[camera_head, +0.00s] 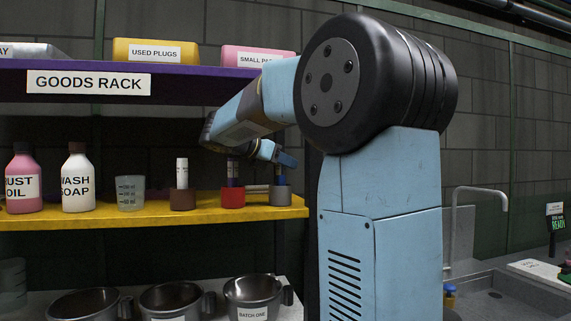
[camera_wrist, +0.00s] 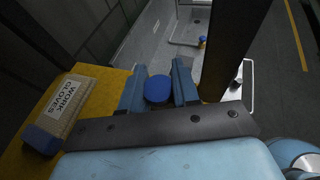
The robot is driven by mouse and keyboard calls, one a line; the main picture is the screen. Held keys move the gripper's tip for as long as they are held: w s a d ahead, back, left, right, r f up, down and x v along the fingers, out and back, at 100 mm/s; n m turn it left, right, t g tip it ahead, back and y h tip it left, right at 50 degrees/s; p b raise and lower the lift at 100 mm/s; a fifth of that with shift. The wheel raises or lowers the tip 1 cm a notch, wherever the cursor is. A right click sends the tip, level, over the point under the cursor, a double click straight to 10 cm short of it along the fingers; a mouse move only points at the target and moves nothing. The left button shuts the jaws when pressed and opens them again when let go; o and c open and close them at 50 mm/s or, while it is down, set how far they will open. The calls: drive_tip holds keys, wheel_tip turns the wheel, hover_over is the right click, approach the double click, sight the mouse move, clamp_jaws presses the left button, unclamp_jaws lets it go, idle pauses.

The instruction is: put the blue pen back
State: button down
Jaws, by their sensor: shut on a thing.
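My gripper (camera_wrist: 157,84) is shut on the blue pen (camera_wrist: 158,90), whose round blue top shows between the two fingers in the wrist view. In the head view my gripper (camera_head: 280,158) is at the right end of the yellow shelf, just above a grey holder (camera_head: 280,196). The lower part of the pen is small there, and I cannot tell whether its tip is inside the holder. To the left, a red holder (camera_head: 232,198) has a dark pen (camera_head: 232,173) upright in it. A brown holder (camera_head: 182,200) has a white pen (camera_head: 182,173) upright in it.
The yellow shelf (camera_head: 145,215) also bears a measuring cup (camera_head: 130,193), a wash soap bottle (camera_head: 78,180) and a pink bottle (camera_head: 23,182). The purple goods rack shelf (camera_head: 190,80) is overhead. A work gloves box (camera_wrist: 67,107) lies beside my gripper. Metal pots (camera_head: 172,300) stand below.

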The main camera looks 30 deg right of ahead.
drive_tip(key=shift+f, duration=0.2)
drive_tip(key=c, duration=0.8)
unclamp_jaws()
drive_tip(key=shift+r, duration=0.15)
drive_tip(key=v, duration=1.2)
